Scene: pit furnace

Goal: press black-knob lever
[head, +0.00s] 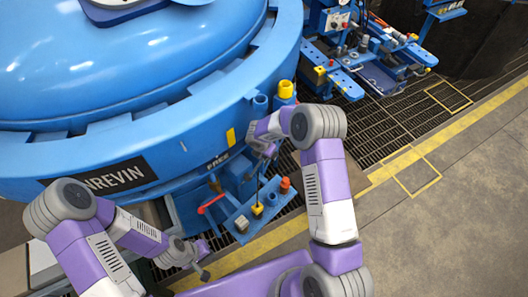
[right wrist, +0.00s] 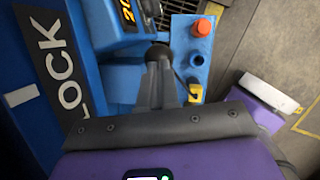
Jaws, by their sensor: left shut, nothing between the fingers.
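The black knob (right wrist: 158,51) of the lever shows in the right wrist view, just beyond the fingertips of my right gripper (right wrist: 158,68). The fingers lie close together, and I cannot tell whether they touch the knob. In the head view, the right gripper (head: 265,153) is beside the blue furnace, above the small control panel. A thin dark rod with a yellow base (head: 258,208) rises from that panel; its top is hard to make out there. My left gripper (head: 204,274) is shut and empty, low in the head view, apart from the panel.
The round blue furnace (head: 130,75) fills the upper left. On the panel (head: 240,220) are an orange button (head: 285,185) and a red handle (head: 211,203) nearby. More blue equipment (head: 350,60) stands behind. The floor (head: 450,190) at right is clear.

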